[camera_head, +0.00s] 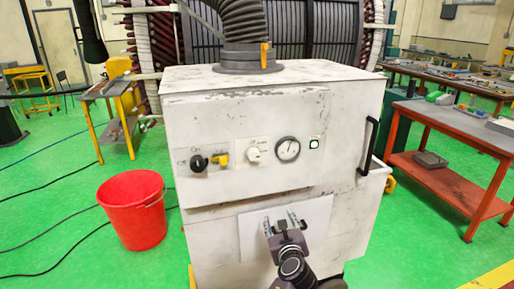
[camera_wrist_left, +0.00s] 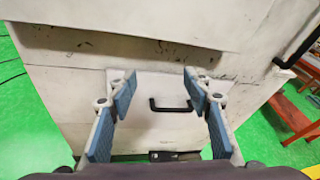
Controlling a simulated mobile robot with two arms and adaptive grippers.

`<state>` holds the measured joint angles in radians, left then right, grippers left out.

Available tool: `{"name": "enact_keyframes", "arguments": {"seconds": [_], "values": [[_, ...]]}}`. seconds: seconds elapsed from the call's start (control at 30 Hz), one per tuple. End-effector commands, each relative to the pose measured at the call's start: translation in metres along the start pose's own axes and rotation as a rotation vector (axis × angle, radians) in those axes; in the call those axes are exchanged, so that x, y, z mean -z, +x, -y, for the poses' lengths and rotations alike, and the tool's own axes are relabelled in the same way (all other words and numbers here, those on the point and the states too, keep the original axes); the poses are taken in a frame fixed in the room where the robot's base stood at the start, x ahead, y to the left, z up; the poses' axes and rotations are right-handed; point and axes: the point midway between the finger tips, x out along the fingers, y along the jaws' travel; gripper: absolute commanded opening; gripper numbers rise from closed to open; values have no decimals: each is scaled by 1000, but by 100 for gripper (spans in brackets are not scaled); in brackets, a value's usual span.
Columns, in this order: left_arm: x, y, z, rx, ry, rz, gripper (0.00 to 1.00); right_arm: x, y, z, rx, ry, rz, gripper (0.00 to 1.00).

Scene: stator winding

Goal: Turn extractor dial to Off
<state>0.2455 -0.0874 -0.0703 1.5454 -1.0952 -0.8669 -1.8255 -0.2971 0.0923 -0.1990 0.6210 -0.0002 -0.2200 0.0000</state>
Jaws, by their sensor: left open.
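The extractor is a worn white cabinet (camera_head: 350,95). The markings are too small to read, so the dial's setting cannot be told. My left gripper (camera_head: 283,224) is open and empty, low in front of the cabinet's lower panel and below the controls. In the left wrist view, my left gripper (camera_wrist_left: 159,80) faces a black handle (camera_wrist_left: 171,106) on that panel; the controls are out of that view. My right gripper is not in view.
A red bucket (camera_head: 133,207) stands on the green floor left of the cabinet. A black bar handle (camera_head: 368,146) sticks out at the cabinet's right edge. A thick hose (camera_head: 243,20) rises from its top. A red workbench (camera_head: 450,125) is at the right.

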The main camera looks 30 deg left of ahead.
Motion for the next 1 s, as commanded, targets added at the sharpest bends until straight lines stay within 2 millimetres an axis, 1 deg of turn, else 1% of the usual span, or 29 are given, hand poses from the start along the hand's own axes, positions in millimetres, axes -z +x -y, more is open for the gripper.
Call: {"name": "enact_keyframes", "arguments": {"seconds": [0.03, 0.07, 0.1, 0.2, 0.3, 0.37, 0.5, 0.7, 0.8, 0.9, 1.0], "values": [[-55, -6, 6, -25, 55, 76, 46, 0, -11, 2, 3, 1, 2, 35], [-78, -9, 7, -43, 91, 112, 46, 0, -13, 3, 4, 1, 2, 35], [-106, -14, 8, -67, 131, 154, 46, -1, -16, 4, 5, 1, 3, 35], [-154, -26, 5, -122, 205, 226, 46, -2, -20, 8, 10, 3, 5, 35], [-179, -31, 2, -157, 244, 260, 46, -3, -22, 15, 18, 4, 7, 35], [-186, -30, 0, -167, 255, 269, 46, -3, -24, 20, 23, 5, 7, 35], [-193, -14, -2, -170, 262, 271, 46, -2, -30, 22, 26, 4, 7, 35], [-202, 17, -6, -169, 260, 270, 46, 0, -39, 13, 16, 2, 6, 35], [-205, 29, -7, -167, 259, 271, 46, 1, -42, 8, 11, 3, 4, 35], [-206, 37, -9, -167, 259, 270, 46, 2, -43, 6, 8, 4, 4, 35], [-206, 40, -9, -166, 258, 269, 46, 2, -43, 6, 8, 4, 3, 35]]}}
